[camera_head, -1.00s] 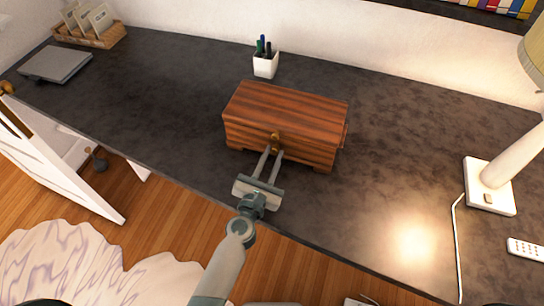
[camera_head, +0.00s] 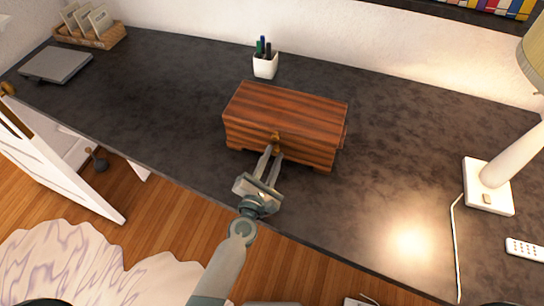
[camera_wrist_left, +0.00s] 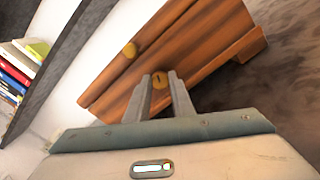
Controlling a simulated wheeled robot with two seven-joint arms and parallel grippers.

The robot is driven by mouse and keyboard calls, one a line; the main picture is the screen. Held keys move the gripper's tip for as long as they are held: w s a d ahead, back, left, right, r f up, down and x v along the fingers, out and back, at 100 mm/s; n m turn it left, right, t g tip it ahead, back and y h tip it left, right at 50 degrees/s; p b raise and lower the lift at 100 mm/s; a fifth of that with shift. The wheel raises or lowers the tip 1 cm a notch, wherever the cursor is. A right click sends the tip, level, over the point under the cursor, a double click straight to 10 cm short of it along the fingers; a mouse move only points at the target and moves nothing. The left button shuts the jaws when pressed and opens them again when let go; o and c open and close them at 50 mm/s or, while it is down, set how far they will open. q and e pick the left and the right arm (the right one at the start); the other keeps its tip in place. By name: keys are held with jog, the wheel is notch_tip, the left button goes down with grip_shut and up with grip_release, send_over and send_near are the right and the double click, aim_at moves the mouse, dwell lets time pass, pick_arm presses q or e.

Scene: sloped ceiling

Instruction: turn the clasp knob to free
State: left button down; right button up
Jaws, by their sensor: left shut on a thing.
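A wooden chest (camera_head: 285,112) with reddish-brown stripes stands on the dark desk, its lid down. A brass clasp piece (camera_head: 275,136) sits at the lid's front edge, and it also shows in the left wrist view (camera_wrist_left: 130,49). Below it on the front is the round brass clasp knob (camera_wrist_left: 160,77). My left gripper (camera_head: 272,151) is at the chest front, its fingers shut on the knob from both sides. The fingers partly hide the knob in the head view. The left wrist is rolled, so the chest looks tilted in the wrist view. My right gripper is not in view.
A white pen cup (camera_head: 265,66) stands behind the chest. A lamp (camera_head: 490,185) with a cord and a white remote (camera_head: 525,248) are at the right. A grey flat device (camera_head: 56,64) and a wicker tray (camera_head: 105,40) are at the left. The desk beside the chest is clear.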

pick_arm(q)
jog(key=m, duration=0.3)
jog(key=shift+m+p, duration=0.35)
jog(key=shift+m, duration=0.05)
jog(key=m, duration=0.3)
jog(key=shift+m+p, duration=0.3)
jog(key=shift+p, duration=0.05)
jog(key=m+p, duration=0.1)
jog(key=m, duration=0.5)
jog(key=shift+f, duration=0.15)
jog(key=c, duration=1.5)
grip_release()
jog(key=shift+c, duration=0.2)
jog(key=shift+s, duration=0.15)
